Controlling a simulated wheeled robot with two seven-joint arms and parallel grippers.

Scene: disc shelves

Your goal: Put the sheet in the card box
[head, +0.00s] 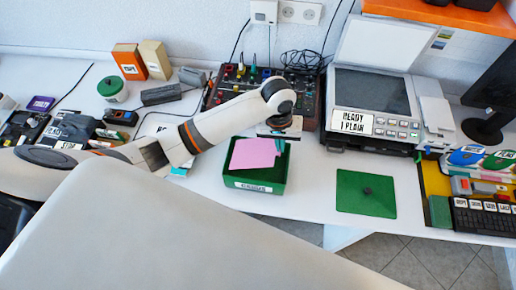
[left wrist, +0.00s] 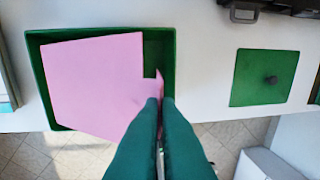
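The pink sheet (head: 254,154) is at the open green card box (head: 257,185), which has a white label on its front. In the left wrist view the sheet (left wrist: 92,82) is over the box (left wrist: 52,112), covering most of its opening and overlapping its near rim. My left gripper (head: 278,142) is above the right part of the box. In the left wrist view its green fingers (left wrist: 160,98) are closed together on the sheet's right edge, with a bit of pink showing between the tips. I cannot tell how deep the sheet is. My right gripper is not in view.
A flat green lid with a dark knob (head: 366,194) lies right of the box. A printer-scanner (head: 372,105) stands behind it, and a control panel with knobs (head: 262,88) stands behind the box. Clutter fills the left. The white table's front edge is close to the box.

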